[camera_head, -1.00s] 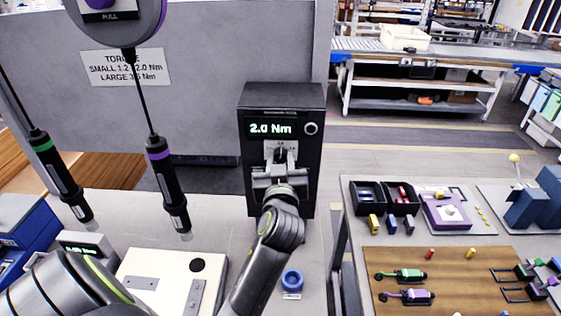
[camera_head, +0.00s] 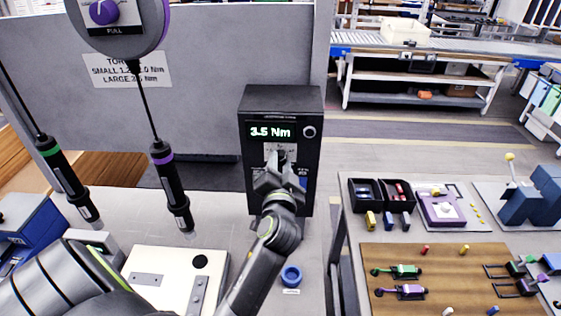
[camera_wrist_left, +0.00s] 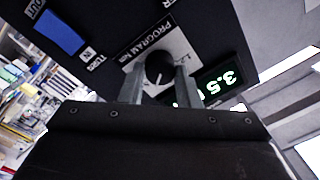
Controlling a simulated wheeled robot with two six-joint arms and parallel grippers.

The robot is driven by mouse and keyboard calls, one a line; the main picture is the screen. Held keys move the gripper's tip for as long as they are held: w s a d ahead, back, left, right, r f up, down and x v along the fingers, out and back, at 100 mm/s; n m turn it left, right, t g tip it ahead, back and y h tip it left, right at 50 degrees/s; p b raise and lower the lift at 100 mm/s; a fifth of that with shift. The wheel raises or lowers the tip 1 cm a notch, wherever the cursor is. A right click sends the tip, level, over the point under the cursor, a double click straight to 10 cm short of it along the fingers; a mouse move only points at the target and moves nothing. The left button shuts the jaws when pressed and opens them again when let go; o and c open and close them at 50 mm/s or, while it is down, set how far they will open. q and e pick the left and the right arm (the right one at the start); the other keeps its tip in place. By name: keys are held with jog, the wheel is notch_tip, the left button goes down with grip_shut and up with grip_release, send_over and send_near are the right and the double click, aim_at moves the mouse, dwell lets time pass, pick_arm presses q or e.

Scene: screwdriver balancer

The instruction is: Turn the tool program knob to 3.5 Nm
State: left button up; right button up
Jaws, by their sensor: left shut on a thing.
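The black controller box (camera_head: 255,104) stands on the workbench in the head view, its green display (camera_head: 270,132) reading 3.5 Nm. In the left wrist view the program knob (camera_wrist_left: 159,68) is round and black on a light label plate. My left gripper (camera_head: 277,165) reaches up to the box front below the display. In the left wrist view my left gripper's fingers (camera_wrist_left: 158,87) stand on either side of the knob, shut on it. My right gripper is not in view.
Two hanging screwdrivers, one green-banded (camera_head: 68,182) and one purple-banded (camera_head: 170,188), hang left of the box. A cream plate (camera_head: 165,268) and a blue ring (camera_head: 291,276) lie in front. A side table (camera_head: 436,230) with parts stands at right.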

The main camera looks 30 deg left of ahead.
pick_arm(q)
jog(key=shift+m, duration=0.6)
jog(key=o, duration=0.7)
jog(key=shift+o, duration=1.3)
jog(key=shift+w+a, duration=0.1)
jog(key=shift+a, duration=0.05)
jog(key=shift+f, duration=0.1)
